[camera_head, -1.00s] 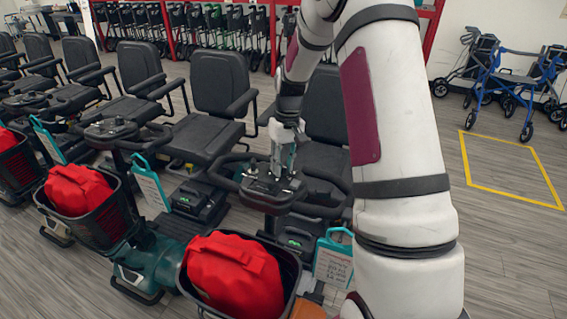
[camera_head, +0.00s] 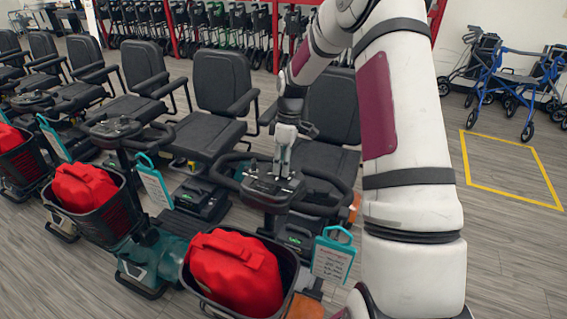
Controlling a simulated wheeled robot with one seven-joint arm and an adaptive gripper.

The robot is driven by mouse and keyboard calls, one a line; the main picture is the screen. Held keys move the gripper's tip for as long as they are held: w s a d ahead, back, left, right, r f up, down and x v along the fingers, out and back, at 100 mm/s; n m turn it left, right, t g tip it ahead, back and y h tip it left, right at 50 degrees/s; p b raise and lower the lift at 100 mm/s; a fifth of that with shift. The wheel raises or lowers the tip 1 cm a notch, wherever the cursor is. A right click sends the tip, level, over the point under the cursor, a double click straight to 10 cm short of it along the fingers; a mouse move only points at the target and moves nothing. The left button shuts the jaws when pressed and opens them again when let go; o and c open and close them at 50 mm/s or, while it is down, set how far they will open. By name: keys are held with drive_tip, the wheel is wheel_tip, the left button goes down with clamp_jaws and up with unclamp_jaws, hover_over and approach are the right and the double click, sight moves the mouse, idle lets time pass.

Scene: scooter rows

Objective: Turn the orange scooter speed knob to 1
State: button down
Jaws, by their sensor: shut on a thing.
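The orange scooter (camera_head: 305,305) is the nearest one, at the bottom middle; only small orange parts of its body show around its basket and my arm. Its dark control console (camera_head: 262,190) sits on the tiller between the black handlebars. My gripper (camera_head: 281,173) points down onto the console top and is shut on the speed knob there. The knob is hidden by the fingers, and its setting cannot be read at this size.
A black basket with a red bag (camera_head: 238,268) is in front of the tiller. A teal tag (camera_head: 333,255) hangs right of it. The scooter's black seat (camera_head: 332,105) stands behind the gripper.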

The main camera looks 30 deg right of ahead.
drive_tip(key=shift+n, duration=0.7)
drive_tip(key=c, duration=1.3)
unclamp_jaws()
drive_tip(key=r, duration=0.4)
drive_tip(key=d+r, duration=0.1)
drive_tip(key=r, duration=0.3)
drive_tip(key=d+r, duration=0.1)
drive_tip(key=r, duration=0.3)
drive_tip(key=shift+w, duration=0.35)
drive_tip(key=shift+f, duration=0.1)
